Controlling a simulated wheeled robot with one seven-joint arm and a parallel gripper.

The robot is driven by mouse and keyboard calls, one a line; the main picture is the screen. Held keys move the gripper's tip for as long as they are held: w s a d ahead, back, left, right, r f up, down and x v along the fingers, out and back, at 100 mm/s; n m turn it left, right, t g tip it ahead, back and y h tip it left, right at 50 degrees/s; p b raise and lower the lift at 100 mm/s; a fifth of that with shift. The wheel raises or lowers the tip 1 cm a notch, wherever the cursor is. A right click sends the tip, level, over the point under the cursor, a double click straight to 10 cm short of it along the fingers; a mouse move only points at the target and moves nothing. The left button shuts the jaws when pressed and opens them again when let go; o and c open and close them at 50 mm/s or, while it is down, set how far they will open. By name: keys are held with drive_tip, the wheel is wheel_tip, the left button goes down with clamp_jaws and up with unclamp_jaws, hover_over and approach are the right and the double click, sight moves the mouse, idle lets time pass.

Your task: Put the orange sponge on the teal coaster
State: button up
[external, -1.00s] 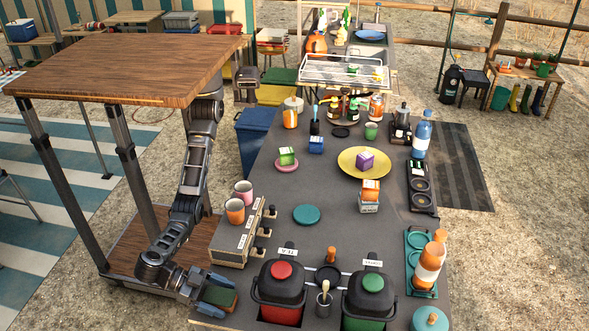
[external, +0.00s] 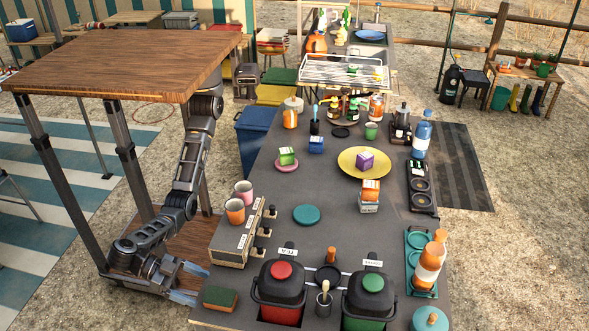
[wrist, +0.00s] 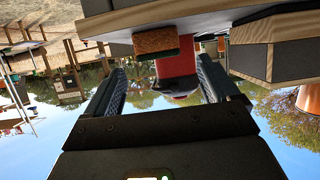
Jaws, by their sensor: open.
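The orange sponge (external: 220,299), with a green upper layer, lies on the dark counter at its near left corner. In the wrist view, which is upside down, its orange-brown side (wrist: 155,41) shows beyond the fingertips at the counter edge. My gripper (external: 196,284) is open and empty, just left of the sponge and apart from it. In the wrist view the gripper (wrist: 161,68) has its two fingers spread wide with nothing between them. The teal coaster (external: 306,215), round and flat, lies bare on the counter, up and right of the sponge.
A box with knobs (external: 238,242) and two cups stand between the sponge and the coaster's left side. A red-lidded canister (external: 281,290) and a green-lidded canister (external: 370,300) stand right of the sponge. The counter around the coaster is clear.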

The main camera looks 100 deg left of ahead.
sight(218, 295)
drive_tip(key=shift+b+x, duration=0.6)
drive_tip(key=shift+x, duration=3.2)
drive_tip(key=shift+w+r, duration=0.1)
drive_tip(key=shift+r, duration=0.05)
drive_tip(key=c, duration=1.1)
drive_tip(key=shift+c, duration=0.3)
